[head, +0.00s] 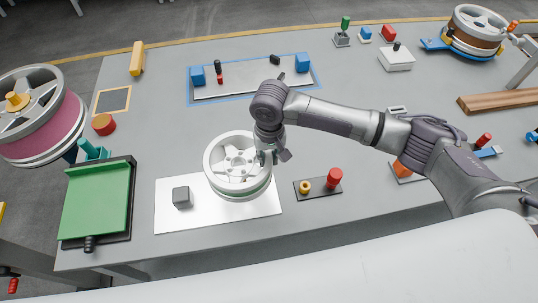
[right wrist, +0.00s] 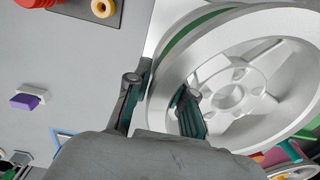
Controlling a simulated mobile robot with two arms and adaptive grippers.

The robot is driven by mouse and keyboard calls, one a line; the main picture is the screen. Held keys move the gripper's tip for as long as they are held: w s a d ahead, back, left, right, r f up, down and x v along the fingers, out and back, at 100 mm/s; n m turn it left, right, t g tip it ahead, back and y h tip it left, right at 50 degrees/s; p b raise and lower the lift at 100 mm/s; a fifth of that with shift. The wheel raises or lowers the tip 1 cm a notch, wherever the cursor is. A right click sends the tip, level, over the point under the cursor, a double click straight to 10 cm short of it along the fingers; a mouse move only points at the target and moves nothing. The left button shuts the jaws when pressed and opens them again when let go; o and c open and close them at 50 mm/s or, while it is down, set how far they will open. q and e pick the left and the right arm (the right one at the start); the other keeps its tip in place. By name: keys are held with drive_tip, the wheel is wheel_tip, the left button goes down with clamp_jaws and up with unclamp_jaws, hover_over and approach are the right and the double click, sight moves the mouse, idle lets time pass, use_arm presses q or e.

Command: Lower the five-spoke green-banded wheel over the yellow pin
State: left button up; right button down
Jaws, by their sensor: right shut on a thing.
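The silver spoked wheel with a green band (head: 238,165) is over the white plate (head: 172,226), left of my right gripper. My right gripper (head: 269,155) is shut on the wheel's rim. In the right wrist view, its fingers (right wrist: 160,100) straddle the rim, one outside and one inside, and the wheel (right wrist: 232,92) fills the right side. The gap between wheel and plate is unclear. The yellow pin (head: 305,187) stands on a small dark base, right of the wheel and apart from it; it also shows in the right wrist view (right wrist: 102,8). My left gripper is out of view.
A red cylinder (head: 334,178) stands beside the yellow pin on the dark base (head: 318,194). A grey cube (head: 181,197) sits on the white plate. A green tray (head: 97,200) lies at left. A blue-edged panel (head: 250,91) lies behind. Grey tabletop is free right of the base.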

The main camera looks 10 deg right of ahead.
drive_tip(key=shift+w+r+p, duration=0.1)
drive_tip(key=shift+r+p, duration=0.15)
drive_tip(key=shift+p, duration=0.45)
drive_tip(key=shift+f+b, duration=0.35)
drive_tip(key=shift+f, duration=0.35)
use_arm(q)
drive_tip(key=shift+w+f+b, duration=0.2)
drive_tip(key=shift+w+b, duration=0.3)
drive_tip(key=shift+b, duration=0.15)
use_arm(e)
drive_tip(key=shift+f, duration=2.6)
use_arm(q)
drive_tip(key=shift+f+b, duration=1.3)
use_arm(e)
drive_tip(key=shift+f, duration=2.85)
drive_tip(key=c, duration=1)
unclamp_jaws()
drive_tip(key=shift+o, duration=0.4)
